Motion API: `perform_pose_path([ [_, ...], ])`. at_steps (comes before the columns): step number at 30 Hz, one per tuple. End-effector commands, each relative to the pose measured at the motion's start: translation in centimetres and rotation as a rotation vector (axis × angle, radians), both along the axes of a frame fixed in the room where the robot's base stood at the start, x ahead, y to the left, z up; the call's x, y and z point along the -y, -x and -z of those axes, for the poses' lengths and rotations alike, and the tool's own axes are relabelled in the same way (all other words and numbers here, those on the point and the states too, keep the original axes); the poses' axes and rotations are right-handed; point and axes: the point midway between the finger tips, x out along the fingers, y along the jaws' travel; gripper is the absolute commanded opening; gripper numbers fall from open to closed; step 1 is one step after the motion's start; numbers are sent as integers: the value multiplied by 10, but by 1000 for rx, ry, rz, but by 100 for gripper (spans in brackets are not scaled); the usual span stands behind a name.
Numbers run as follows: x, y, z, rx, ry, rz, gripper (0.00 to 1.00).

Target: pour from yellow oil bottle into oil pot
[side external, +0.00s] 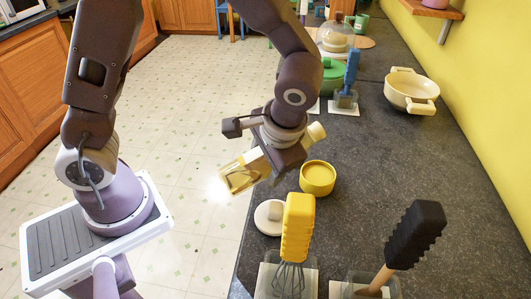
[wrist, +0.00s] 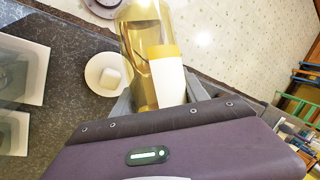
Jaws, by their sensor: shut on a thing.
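The oil bottle (side external: 239,177) is clear with golden contents and lies tilted in my gripper (side external: 268,160). Its glass body points to the lower left. A cream end (side external: 316,131) sticks out on the upper right. In the wrist view the golden bottle (wrist: 143,45) shows between the fingers of my gripper (wrist: 160,98), which is shut on it; a white part with a yellow band lies against it. A yellow round pot (side external: 318,180), apparently the oil pot, stands open on the dark counter, right of and below my gripper. The bottle is apart from it.
A whitish round lid (side external: 269,216) lies near the counter edge. A cream pot (side external: 411,92), blue-handled tool (side external: 351,70) and green pot (side external: 332,76) stand farther back. Counter right of the yellow pot is clear.

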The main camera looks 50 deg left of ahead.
Motion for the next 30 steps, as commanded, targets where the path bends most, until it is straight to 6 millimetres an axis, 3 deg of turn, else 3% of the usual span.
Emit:
perform_pose_path([
  [5,0,0,15,-10,-3,-1,6],
  [16,-3,11,-21,-287,-77,-1,6],
  [23,-3,11,-20,-281,-77,0,6],
  [30,-3,12,-1,-282,-77,-1,6],
])
